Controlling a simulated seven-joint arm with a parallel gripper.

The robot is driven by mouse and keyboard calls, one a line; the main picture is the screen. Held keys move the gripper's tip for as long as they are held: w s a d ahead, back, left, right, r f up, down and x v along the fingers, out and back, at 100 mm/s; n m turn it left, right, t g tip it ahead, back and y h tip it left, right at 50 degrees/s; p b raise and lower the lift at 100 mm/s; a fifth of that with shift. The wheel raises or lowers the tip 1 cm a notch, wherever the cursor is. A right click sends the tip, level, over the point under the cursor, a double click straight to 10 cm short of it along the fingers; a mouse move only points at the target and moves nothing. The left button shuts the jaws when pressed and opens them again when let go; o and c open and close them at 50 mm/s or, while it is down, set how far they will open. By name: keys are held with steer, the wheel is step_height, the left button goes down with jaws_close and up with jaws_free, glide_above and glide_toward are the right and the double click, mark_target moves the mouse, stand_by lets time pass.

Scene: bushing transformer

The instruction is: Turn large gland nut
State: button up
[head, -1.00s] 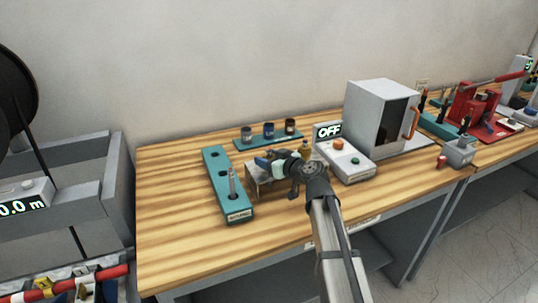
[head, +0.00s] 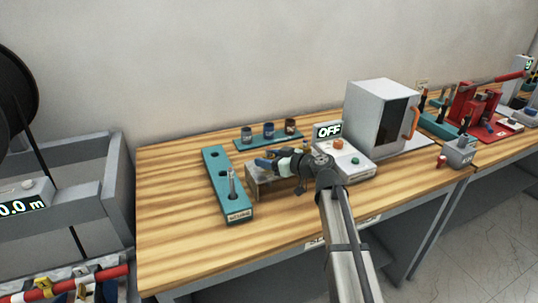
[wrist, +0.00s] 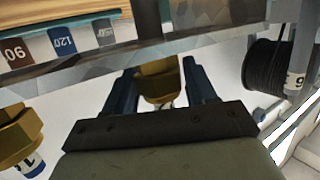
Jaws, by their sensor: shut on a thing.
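My gripper (head: 266,163) is over the small metal stand (head: 262,185) in the middle of the workbench, its arm reaching in from the lower right. In the wrist view the two dark blue fingers (wrist: 160,85) are on either side of a brass gland nut (wrist: 158,78) and are shut on it. A second brass nut (wrist: 16,132) shows at the left edge of the wrist view, outside the fingers. I cannot tell the two nuts' true sizes apart. In the head view the gripper hides the held nut.
A teal holder (head: 226,188) with an upright tool stands left of the stand. A teal rack (head: 268,138) with three cups is behind. A control box (head: 347,160) reading OFF and a grey cabinet (head: 372,115) stand right. The bench's left part is clear.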

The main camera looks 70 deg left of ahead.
stand_by(0.3)
steer(key=shift+w+n+g+h, duration=0.1)
steer(key=shift+n+g+h, duration=0.4)
steer(key=shift+n+g, duration=0.25)
steer(key=o, duration=1.4)
steer(key=shift+v, duration=3)
